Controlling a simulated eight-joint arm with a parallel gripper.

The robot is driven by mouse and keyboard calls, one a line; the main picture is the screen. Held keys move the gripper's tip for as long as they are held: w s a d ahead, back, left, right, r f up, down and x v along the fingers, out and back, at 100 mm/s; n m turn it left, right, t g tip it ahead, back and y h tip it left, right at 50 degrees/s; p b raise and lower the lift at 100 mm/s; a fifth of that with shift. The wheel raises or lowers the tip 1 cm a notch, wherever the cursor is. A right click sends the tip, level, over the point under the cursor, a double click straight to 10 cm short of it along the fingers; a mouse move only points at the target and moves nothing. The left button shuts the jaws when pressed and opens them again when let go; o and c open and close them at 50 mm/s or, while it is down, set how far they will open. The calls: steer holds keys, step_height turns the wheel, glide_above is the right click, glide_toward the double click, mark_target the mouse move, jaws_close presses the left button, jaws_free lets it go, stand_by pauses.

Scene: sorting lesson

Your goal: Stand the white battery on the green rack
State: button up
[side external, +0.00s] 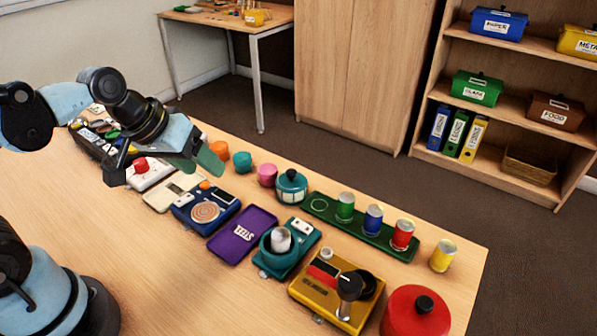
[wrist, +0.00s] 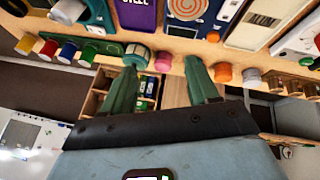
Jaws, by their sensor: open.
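The white battery (side external: 281,240) is a pale cylinder standing in a round teal cup on a teal base, near the table's middle. Part of the rack shows in the wrist view (wrist: 108,47). My gripper (side external: 200,166) is open and empty, raised over the table left of the battery; its green fingers also show in the wrist view (wrist: 160,64).
A yellow battery (side external: 443,255) stands on the table beside the rack's right end. A teal lidded pot (side external: 291,187) stands by its left end.

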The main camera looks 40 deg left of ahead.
steer(key=shift+o, duration=0.5)
steer(key=a+m, duration=0.1)
steer(key=r+m+t+y, duration=0.1)
steer(key=m, duration=0.1)
steer(key=shift+s+a+t+y, duration=0.3)
steer(key=shift+s+a, duration=0.1)
steer(key=m+g+h, duration=0.4)
steer(key=m+g, duration=0.1)
steer(key=m, duration=0.8)
glide_toward(279, 233)
steer(key=shift+x, duration=4.65)
jaws_close()
